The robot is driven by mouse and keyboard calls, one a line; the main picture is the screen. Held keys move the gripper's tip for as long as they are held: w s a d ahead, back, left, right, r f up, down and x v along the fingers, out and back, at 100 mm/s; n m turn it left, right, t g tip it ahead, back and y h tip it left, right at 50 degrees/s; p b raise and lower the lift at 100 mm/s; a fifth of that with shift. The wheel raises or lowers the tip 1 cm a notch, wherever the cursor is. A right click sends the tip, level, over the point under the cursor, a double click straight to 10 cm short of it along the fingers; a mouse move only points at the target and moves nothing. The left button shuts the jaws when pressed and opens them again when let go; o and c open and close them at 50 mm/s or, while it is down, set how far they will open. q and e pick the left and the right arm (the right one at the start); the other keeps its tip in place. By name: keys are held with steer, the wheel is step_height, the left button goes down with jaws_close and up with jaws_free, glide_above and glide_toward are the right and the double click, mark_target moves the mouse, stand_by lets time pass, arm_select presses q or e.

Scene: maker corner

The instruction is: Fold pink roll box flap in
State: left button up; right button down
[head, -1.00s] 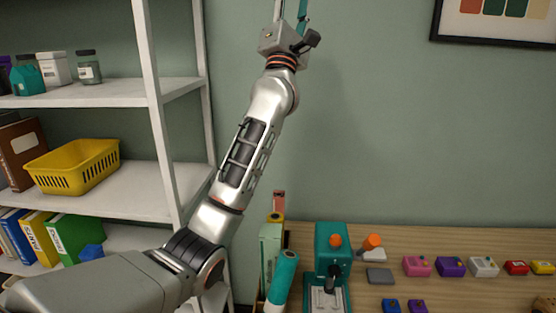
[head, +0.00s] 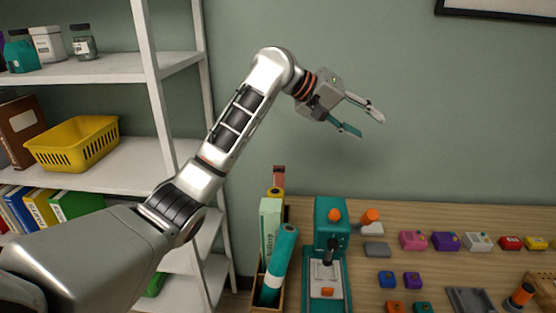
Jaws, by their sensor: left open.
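My left gripper (head: 370,126) is raised in front of the green wall, above the workbench. Its two fingers are spread and empty, pointing right and slightly down. A pinkish-red upright end (head: 279,176) shows behind a yellow roll at the bench's left end; I cannot tell whether it belongs to the pink roll box. A small pink box-like item (head: 413,240) lies on the bench, apart from the gripper. No flap can be made out on either. My right gripper is out of view.
A wooden holder (head: 267,308) contains a teal roll (head: 280,262) and a pale green upright box (head: 270,228). A teal press (head: 333,240) stands right of it. Several small coloured items line the workbench (head: 480,216). White shelves (head: 130,70) with a yellow basket (head: 75,143) stand left.

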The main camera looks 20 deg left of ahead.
arm_select(q)
steer(key=a+f+n+g+y, duration=0.1)
steer(key=a+f+y, duration=0.6)
steer(key=a, duration=0.4)
steer(key=n+g+y, duration=0.1)
steer(key=y, duration=0.3)
glide_toward(279, 167)
steer(key=x, duration=0.7)
steer(key=shift+s+f, duration=0.35)
steer(key=shift+f, duration=0.05)
steer(key=c, duration=1.1)
